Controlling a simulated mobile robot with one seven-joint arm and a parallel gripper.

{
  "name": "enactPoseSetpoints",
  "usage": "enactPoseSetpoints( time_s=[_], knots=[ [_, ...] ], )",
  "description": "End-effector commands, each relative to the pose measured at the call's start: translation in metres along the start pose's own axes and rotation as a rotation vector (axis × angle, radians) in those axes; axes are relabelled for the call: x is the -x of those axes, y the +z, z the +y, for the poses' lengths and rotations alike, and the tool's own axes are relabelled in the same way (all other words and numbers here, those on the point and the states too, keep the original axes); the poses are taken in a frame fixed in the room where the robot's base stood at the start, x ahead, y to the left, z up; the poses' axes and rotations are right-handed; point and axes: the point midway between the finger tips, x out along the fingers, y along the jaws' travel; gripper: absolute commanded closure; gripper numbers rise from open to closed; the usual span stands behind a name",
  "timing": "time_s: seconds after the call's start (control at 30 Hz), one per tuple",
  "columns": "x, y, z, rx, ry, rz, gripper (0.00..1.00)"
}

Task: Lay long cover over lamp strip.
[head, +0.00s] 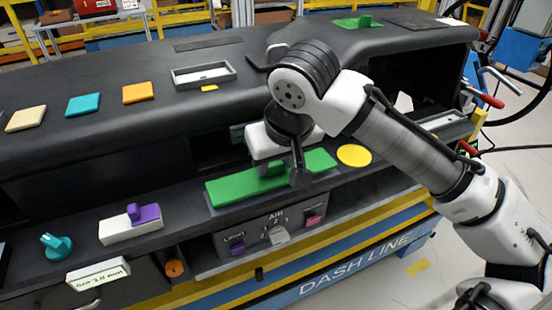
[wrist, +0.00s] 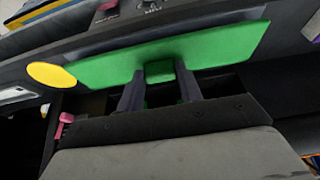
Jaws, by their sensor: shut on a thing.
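The long cover (head: 235,188) is a flat green bar with a small raised green grip. It spans the ledge above the control panel in the head view. In the wrist view the long cover (wrist: 215,46) lies across the upper middle. My gripper (head: 283,172) is at the grip near the cover's middle. In the wrist view the two dark fingers of my gripper (wrist: 159,82) are closed on the green grip from both sides. I cannot tell whether the cover rests on the ledge or hovers slightly above it. No lamp strip is visible under the cover.
A yellow disc (head: 354,155) lies close to the cover's right end. A white block with a purple grip (head: 131,224) and a teal knob (head: 56,246) stand to the left. The control panel (head: 270,230) is just below. The dashboard top (head: 120,62) overhangs behind.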

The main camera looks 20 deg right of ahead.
Motion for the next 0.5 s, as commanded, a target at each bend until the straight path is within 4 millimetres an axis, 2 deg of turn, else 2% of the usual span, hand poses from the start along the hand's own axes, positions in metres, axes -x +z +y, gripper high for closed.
enactPoseSetpoints(
  time_s=[0.2, 0.23, 0.4, 0.5],
  knots=[
    [-0.0028, 0.0012, -0.0001, 0.000, -0.001, 0.000, 0.88],
    [-0.0027, 0.0011, -0.0001, 0.000, 0.000, 0.000, 0.63],
    [-0.0024, 0.0010, -0.0001, 0.000, 0.000, 0.000, 0.41],
    [-0.0024, 0.0010, -0.0001, 0.000, 0.000, 0.000, 0.39]
  ],
)
